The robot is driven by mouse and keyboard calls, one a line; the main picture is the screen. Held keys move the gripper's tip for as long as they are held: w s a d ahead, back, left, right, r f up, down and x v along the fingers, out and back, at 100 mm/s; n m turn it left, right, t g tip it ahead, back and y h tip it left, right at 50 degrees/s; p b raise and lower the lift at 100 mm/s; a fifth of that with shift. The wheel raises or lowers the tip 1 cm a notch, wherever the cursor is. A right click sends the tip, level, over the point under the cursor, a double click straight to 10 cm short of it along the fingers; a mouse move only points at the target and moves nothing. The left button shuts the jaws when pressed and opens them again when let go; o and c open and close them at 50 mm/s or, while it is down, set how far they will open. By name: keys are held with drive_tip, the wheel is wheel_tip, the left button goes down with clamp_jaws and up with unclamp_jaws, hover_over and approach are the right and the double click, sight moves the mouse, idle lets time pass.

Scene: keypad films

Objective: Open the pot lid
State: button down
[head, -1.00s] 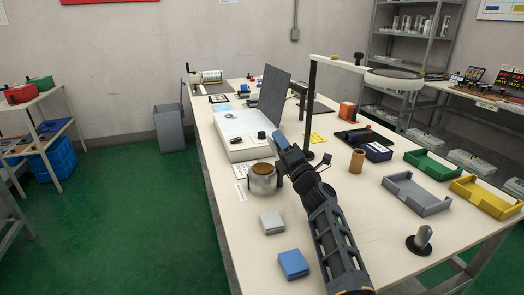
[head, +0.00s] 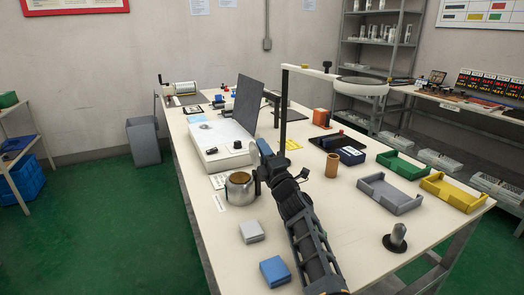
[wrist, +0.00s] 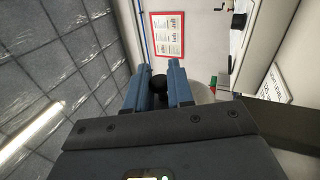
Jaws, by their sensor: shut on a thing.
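The pot (head: 239,192) is a squat silver vessel with a brownish round top, standing on the bench left of my arm. A dark part stands at its right side. My gripper (head: 263,148) has blue fingers and is above and to the right of the pot in the head view. In the wrist view, my gripper (wrist: 158,88) is shut on a black round knob (wrist: 158,86) between the fingertips. I cannot make out a lid beyond the knob. A pale rounded surface shows just right of the fingers.
A white box with knobs and an upright dark panel (head: 262,102) stands behind the pot. A lamp post (head: 283,110) rises close to my gripper. A grey block (head: 251,231) and a blue block (head: 274,271) lie in front. Trays (head: 390,194) stand at right.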

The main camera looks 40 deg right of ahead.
drive_tip(key=c, duration=1)
unclamp_jaws()
drive_tip(key=shift+c, duration=0.2)
drive_tip(key=shift+f, duration=0.1)
drive_tip(key=shift+s+a+f, duration=0.1)
drive_tip(key=shift+s, duration=0.2)
drive_tip(key=s+a, duration=0.3)
drive_tip(key=s, duration=0.9)
drive_tip(key=shift+a, duration=0.2)
drive_tip(key=shift+f, duration=0.1)
